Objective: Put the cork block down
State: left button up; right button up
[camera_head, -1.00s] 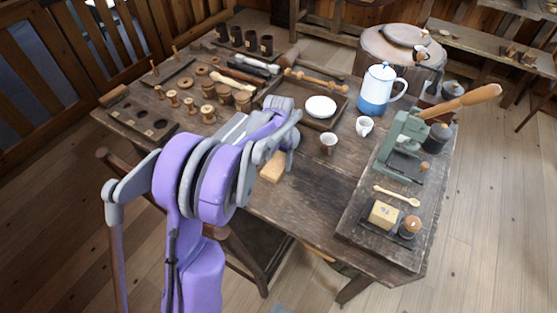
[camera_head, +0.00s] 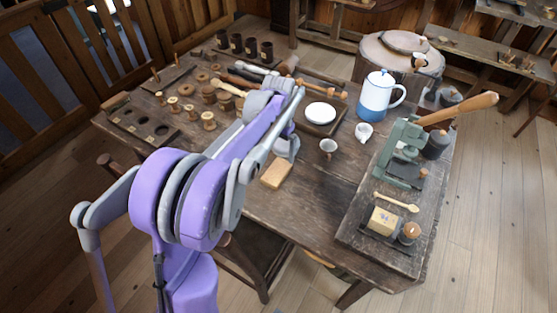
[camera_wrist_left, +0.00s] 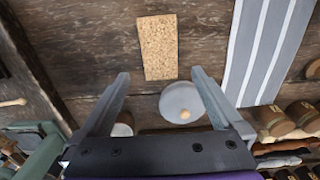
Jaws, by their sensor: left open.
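The cork block (camera_head: 277,174) is a tan rectangular slab lying flat on the bare wooden table, near its front edge. It also shows whole in the left wrist view (camera_wrist_left: 157,47), beyond my fingertips. My left gripper (camera_head: 287,149) is just behind the block in the head view. My right gripper is not in view.
A green press (camera_head: 404,150) is on the right board. A striped grey cloth (camera_wrist_left: 262,45) lies beside the block. Wooden spools (camera_head: 208,120) stand at left. The table right of the block is clear.

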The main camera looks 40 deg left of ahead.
pick_arm(q)
jog(key=s+d+r+t, duration=0.2)
jog(key=s+d+r, duration=0.3)
jog(key=s+d, duration=0.4)
jog(key=s+d+f+t, duration=0.1)
jog(key=s+d+f, duration=0.1)
jog(key=s+d, duration=0.2)
jog(key=s+d+f+m+t, duration=0.1)
jog(key=s+d+f+t, duration=0.1)
jog(key=s+d, duration=0.3)
jog(key=s+f, duration=0.1)
jog(key=s, duration=0.1)
jog(key=shift+s+d+f, duration=0.3)
jog(key=shift+s, duration=0.1)
